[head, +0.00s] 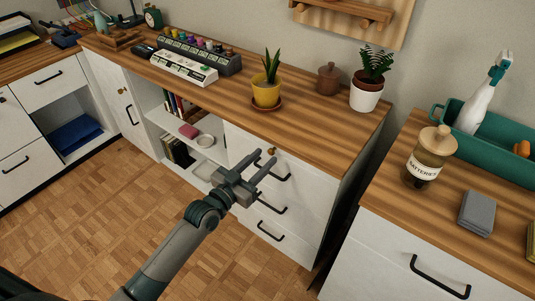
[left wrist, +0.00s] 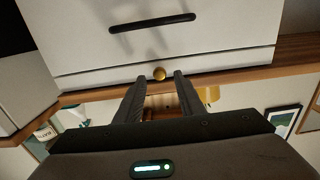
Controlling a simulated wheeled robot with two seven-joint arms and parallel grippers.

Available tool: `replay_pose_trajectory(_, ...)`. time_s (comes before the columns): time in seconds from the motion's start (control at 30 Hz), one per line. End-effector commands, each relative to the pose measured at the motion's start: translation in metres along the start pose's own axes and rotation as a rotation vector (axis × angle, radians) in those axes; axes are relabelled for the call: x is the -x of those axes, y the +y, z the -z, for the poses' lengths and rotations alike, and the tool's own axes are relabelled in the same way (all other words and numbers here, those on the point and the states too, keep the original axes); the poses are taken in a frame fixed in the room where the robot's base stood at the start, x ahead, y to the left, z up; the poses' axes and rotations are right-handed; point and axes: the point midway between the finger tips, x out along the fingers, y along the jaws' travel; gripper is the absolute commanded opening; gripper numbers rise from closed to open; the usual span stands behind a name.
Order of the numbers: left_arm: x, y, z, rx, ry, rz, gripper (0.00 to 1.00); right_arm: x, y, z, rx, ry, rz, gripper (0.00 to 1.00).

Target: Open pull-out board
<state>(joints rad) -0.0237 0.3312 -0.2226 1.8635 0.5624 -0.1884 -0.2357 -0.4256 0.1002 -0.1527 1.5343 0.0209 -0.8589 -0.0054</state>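The pull-out board shows as a thin white front (left wrist: 100,79) just under the wooden desktop, above the top drawer. It appears flush with the cabinet face. A small round brass knob (left wrist: 159,73) sits on it, and the knob also shows in the head view (head: 271,151). My left gripper (head: 265,157) is in front of the drawer unit with its two fingers apart. In the left wrist view, which is upside down, the fingertips (left wrist: 158,77) are on either side of the knob. I cannot tell whether they touch it. My right gripper is not in view.
Black-handled drawers (head: 271,208) are below the board. On the desktop stand a yellow potted plant (head: 267,92), a brown lidded pot (head: 328,78) and a white potted plant (head: 367,94). A battery jar (head: 430,158) stands on the right counter. The parquet floor in front is clear.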

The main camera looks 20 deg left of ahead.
Motion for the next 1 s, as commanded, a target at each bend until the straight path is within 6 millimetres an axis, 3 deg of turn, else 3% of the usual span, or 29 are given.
replay_pose_trajectory(0.23,-0.026,0.0,0.0,0.0,0.0,0.0,0.35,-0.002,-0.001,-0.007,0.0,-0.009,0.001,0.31)
replay_pose_trajectory(0.63,-0.03,0.0,0.0,0.0,0.0,0.0,0.35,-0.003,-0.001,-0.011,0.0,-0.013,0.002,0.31)
replay_pose_trajectory(0.8,-0.03,0.0,0.0,0.0,0.0,0.0,0.0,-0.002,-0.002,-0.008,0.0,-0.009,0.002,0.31)
replay_pose_trajectory(1.0,-0.029,0.0,0.0,0.0,0.0,0.0,0.0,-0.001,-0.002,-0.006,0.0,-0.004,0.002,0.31)
